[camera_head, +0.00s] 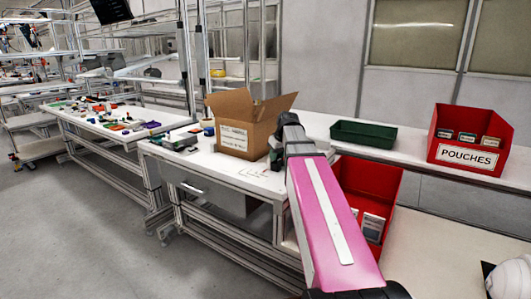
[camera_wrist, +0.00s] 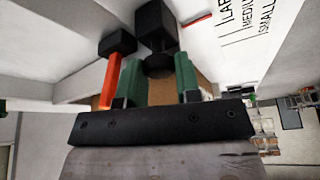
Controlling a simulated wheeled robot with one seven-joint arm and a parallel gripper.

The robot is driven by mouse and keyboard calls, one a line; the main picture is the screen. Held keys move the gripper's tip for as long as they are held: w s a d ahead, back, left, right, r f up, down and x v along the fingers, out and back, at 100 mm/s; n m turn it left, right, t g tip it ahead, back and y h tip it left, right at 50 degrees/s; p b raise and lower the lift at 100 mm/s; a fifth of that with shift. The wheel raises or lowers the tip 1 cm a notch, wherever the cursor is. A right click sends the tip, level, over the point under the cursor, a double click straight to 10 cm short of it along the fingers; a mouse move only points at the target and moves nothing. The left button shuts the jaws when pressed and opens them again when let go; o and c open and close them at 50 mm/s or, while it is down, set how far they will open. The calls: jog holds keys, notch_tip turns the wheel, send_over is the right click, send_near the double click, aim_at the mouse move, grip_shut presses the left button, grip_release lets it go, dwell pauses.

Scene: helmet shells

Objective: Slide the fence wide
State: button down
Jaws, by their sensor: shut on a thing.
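My gripper (camera_wrist: 160,78) shows two green fingers in the wrist view. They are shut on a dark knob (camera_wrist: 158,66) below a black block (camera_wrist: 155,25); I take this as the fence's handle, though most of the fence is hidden. A thin red strip (camera_wrist: 197,20) lies beside the block, near a white label (camera_wrist: 255,22) reading MEDIUM and SMALL, with a cut-off first word. An orange bar (camera_wrist: 109,82) with a black head (camera_wrist: 117,42) stands left of the fingers. In the head view my gripper (camera_head: 275,156) is low at the bench, beside the cardboard box, partly hidden by my arm.
The open cardboard box (camera_head: 242,136) stands on the white bench (camera_head: 217,168) close to my gripper. A green tray (camera_head: 363,134) and red POUCHES bin (camera_head: 470,139) stand on the back counter. Another red bin (camera_head: 372,181) sits right of my arm. The floor at left is clear.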

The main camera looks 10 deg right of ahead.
jog(key=shift+s+d, duration=0.65)
jog(key=shift+s, duration=0.05)
jog(key=c, duration=0.8)
grip_release()
jog(key=shift+c, duration=0.2)
jog(key=v, duration=1)
jog(key=shift+r, duration=0.35)
jog(key=shift+s, duration=0.1)
